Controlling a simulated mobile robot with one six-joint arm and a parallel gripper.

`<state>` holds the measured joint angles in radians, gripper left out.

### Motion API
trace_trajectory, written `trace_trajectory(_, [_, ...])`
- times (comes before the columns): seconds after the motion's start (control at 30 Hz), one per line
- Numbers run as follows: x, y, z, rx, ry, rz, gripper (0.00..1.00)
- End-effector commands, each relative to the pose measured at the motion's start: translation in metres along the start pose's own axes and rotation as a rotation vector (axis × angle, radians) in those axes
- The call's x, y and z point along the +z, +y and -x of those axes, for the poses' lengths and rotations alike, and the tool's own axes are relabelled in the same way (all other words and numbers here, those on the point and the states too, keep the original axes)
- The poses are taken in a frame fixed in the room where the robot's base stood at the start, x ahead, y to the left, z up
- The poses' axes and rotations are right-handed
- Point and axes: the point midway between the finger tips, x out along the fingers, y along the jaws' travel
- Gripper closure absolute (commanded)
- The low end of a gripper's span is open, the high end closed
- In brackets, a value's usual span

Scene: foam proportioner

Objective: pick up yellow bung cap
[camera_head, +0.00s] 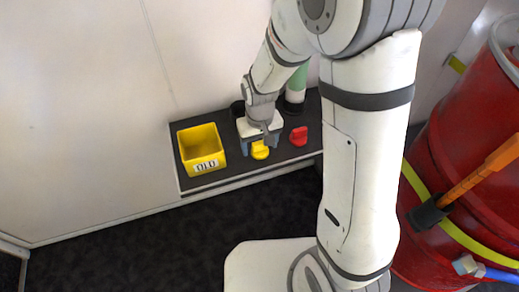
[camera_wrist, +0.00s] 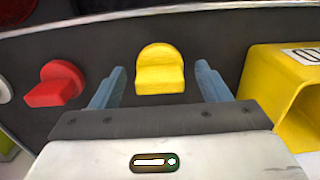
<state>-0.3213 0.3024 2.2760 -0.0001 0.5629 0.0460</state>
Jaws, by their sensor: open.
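The yellow bung cap (camera_head: 260,150) sits on the dark shelf (camera_head: 228,172) against the wall, between a yellow bin and a red cap. In the wrist view the yellow bung cap (camera_wrist: 160,70) stands between and a little beyond the two blue-grey fingers of my gripper (camera_wrist: 160,86). A gap shows on each side of it, and I see no finger touching it. My gripper (camera_head: 260,148) is open and empty at the cap in the head view. The fingers partly frame the cap there, and its far side is hidden.
A green and white cylinder (camera_head: 296,88) stands behind. A red drum (camera_head: 460,150) with an orange-handled tool is at the right.

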Motion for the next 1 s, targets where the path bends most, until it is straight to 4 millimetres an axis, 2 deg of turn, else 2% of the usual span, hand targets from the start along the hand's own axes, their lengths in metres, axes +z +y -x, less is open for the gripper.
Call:
trace_trajectory(0.07, [0.0000, 0.0002, 0.0006, 0.000, 0.000, 0.000, 0.31])
trace_trajectory(0.67, [0.0003, 0.0007, 0.0003, 0.000, -0.001, -0.002, 0.80])
trace_trajectory(1.0, [0.0008, 0.0009, 0.0017, 0.000, -0.003, -0.002, 0.81])
